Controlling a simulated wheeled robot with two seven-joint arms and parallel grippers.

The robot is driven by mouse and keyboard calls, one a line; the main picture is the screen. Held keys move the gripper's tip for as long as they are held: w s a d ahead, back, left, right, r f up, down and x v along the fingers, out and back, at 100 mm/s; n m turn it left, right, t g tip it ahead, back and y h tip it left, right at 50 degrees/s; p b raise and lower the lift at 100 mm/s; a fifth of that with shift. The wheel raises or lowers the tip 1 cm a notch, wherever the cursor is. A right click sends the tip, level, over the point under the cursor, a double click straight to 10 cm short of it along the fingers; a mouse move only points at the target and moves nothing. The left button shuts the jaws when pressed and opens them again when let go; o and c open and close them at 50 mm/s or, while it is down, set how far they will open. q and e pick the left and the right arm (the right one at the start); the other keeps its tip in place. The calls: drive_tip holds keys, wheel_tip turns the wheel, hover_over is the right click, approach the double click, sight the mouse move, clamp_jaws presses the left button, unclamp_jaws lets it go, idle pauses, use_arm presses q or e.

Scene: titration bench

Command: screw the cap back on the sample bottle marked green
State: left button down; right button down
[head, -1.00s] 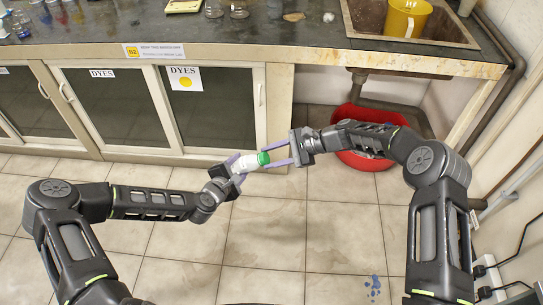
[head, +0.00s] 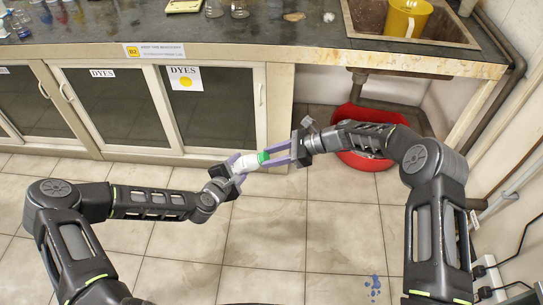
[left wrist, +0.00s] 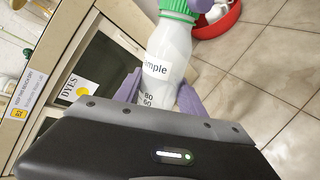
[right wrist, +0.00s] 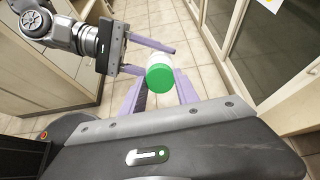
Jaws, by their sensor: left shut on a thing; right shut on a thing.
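The white sample bottle (head: 248,162) is held in the air in front of the bench, lying nearly sideways. My left gripper (head: 238,166) is shut on its body; the left wrist view shows the printed label on the bottle (left wrist: 160,62). The green cap (head: 263,157) is at the bottle's mouth, and in the left wrist view the cap (left wrist: 180,8) appears seated against the neck. My right gripper (head: 272,155) is shut on the cap from the opposite side. In the right wrist view the cap's flat top (right wrist: 160,78) faces the camera between the fingers. The thread is hidden.
The bench top (head: 270,42) holds glassware, a sink (head: 440,30) and a yellow jug (head: 405,18). Cabinets labelled DYES (head: 205,115) stand below. A red basin (head: 368,158) is on the floor behind my right gripper.

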drive_tip(key=m, duration=1.1)
drive_tip(key=c, duration=1)
unclamp_jaws()
drive_tip(key=shift+c, duration=0.2)
